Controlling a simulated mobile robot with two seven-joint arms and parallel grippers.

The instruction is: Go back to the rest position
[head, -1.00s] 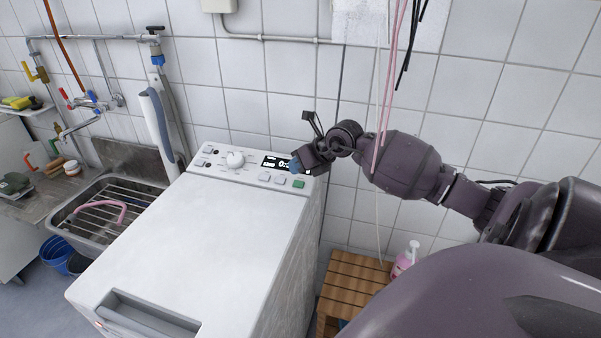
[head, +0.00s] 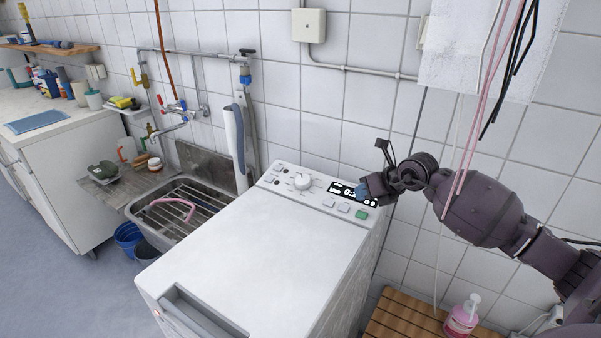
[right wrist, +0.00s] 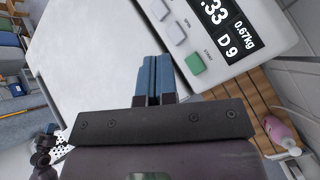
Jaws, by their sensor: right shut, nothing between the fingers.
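My right gripper (head: 364,192) is at the right end of the washing machine's control panel, near the lit display (head: 348,192). In the right wrist view its blue fingertips (right wrist: 155,75) are pressed together with nothing between them. They are over the white lid, left of the green button (right wrist: 195,63). The top-loading washing machine (head: 265,235) stands in the middle, its lid shut. Its panel has a white dial (head: 303,181), several buttons and the green button (head: 361,215). My left gripper is not in view.
A steel sink (head: 160,212) with a rack stands left of the machine, with blue buckets (head: 128,236) below. Cords and a white cloth (head: 485,50) hang above my right arm.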

